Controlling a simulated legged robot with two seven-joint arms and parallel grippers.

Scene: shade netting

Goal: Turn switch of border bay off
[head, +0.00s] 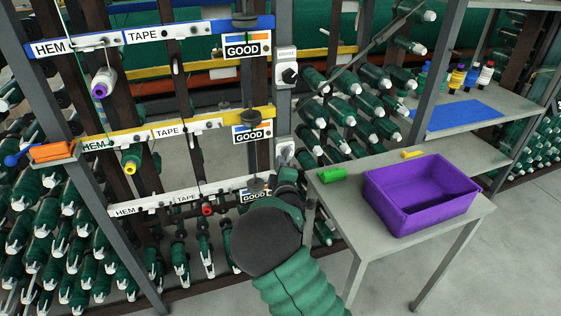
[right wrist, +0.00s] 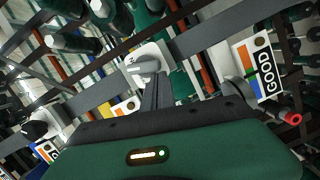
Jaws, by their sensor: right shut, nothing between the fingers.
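Two white switch boxes sit on the grey upright to the right of the GOOD labels. The upper switch (head: 289,74) has a black knob beside the blue rail. The lower switch (head: 284,147) is beside the yellow rail and is partly hidden behind my right gripper (head: 287,165). In the right wrist view, a pale switch box (right wrist: 149,64) is just beyond the tips of my shut right gripper (right wrist: 155,80). I cannot tell whether they touch. The fingers hold nothing. I cannot read which switch is marked border. My left gripper is not in view.
The grey table (head: 335,205) at right carries a purple bin (head: 420,205), a green piece (head: 332,174) and a yellow piece (head: 412,154). Racks of green spools (head: 345,110) stand behind the upright. An orange-topped shelf (head: 52,151) is at left.

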